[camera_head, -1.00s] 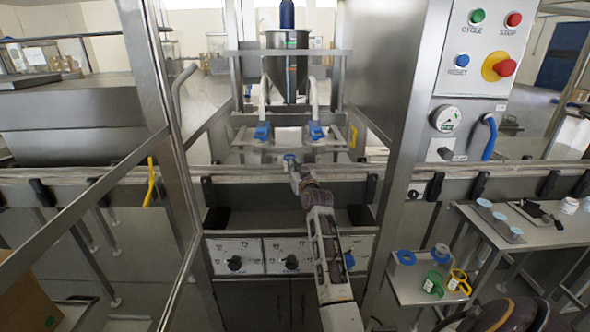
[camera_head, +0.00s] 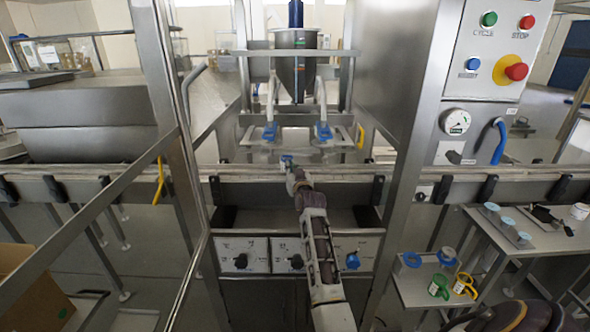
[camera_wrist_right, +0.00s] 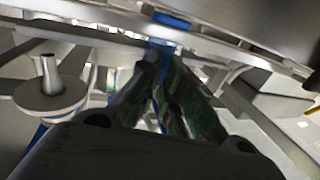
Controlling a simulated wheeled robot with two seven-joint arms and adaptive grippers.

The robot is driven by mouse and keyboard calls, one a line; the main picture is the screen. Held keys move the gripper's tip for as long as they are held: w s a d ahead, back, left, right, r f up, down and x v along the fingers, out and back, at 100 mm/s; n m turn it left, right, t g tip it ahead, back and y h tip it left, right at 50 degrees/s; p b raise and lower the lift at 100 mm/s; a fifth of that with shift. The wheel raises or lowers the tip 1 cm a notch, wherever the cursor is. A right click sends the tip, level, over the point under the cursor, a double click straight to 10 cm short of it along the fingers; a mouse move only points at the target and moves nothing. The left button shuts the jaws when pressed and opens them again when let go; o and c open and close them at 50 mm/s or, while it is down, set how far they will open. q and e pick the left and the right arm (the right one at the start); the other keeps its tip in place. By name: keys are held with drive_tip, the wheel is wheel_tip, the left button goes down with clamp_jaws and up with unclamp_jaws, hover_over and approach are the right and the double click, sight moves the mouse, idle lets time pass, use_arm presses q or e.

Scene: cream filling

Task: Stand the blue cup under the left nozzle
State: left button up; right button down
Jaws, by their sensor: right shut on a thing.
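My right gripper (camera_head: 290,170) reaches up from the bottom middle to the front rail of the filling machine. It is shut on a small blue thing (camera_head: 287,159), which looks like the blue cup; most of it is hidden. The left nozzle (camera_head: 270,132) has a blue tip and is above, behind and slightly left of the gripper. The right nozzle (camera_head: 323,131) is farther to the right. In the right wrist view, the dark green fingers (camera_wrist_right: 160,90) are close together, with a narrow blue and pale strip between them. My left gripper is not in view.
A steel rail (camera_head: 400,178) runs across the front of the machine. Steel posts stand on both sides of the opening. A low shelf (camera_head: 418,294) at right holds blue, green and yellow mugs. A side table (camera_head: 535,255) holds several small cups.

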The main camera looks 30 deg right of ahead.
drive_tip(key=shift+w+a, duration=0.4)
drive_tip(key=shift+a, duration=0.35)
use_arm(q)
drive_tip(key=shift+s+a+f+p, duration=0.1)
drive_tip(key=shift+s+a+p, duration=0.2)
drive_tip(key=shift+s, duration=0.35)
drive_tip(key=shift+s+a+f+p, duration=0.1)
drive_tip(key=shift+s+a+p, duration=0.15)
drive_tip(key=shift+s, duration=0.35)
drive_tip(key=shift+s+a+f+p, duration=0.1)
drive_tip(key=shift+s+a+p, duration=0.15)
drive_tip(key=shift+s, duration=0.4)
use_arm(e)
drive_tip(key=shift+w+a, duration=0.55)
drive_tip(key=shift+a, duration=0.35)
drive_tip(key=shift+w+a, duration=0.55)
drive_tip(key=shift+a, duration=0.35)
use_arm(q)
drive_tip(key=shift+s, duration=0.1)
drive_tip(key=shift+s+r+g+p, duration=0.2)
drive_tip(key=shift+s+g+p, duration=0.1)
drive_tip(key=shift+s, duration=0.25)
use_arm(e)
drive_tip(key=shift+f, duration=0.1)
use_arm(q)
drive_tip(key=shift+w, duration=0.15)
